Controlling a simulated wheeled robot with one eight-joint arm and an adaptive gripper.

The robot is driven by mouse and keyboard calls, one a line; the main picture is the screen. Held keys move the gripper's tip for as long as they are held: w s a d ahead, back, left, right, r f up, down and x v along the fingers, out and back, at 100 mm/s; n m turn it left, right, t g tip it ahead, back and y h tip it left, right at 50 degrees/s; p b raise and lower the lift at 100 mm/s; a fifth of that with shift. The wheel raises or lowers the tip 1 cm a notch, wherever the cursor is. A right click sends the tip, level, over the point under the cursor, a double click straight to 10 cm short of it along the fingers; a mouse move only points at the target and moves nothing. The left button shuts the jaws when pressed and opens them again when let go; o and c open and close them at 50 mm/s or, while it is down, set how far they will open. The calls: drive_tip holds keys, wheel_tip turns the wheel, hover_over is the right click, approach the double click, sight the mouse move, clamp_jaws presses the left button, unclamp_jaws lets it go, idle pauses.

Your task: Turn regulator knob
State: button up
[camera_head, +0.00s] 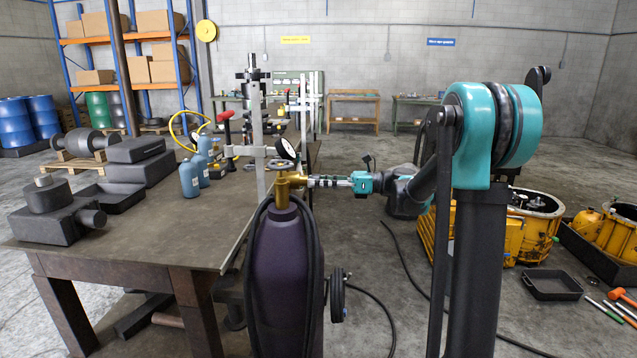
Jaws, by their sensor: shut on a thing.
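A brass regulator (282,188) sits on top of a tall dark purple gas cylinder (283,270). A round pressure gauge (286,149) with a white face stands above the regulator. My gripper (308,181) reaches in from the right, level with the regulator, and its fingertips are at the regulator's right side. It is shut on the regulator knob, which is mostly hidden between the fingers.
A black hose hangs around the cylinder, and a wheel (337,295) is at its right. A workbench (180,228) with blue bottles (189,178) and dark metal parts stands to the left. Yellow housings (530,222) and a black tray (551,284) are on the floor at right.

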drive_tip(key=shift+f, duration=0.1)
idle(0.3)
drive_tip(key=o, duration=1.2)
drive_tip(key=shift+c, duration=0.2)
drive_tip(key=d, duration=1.2)
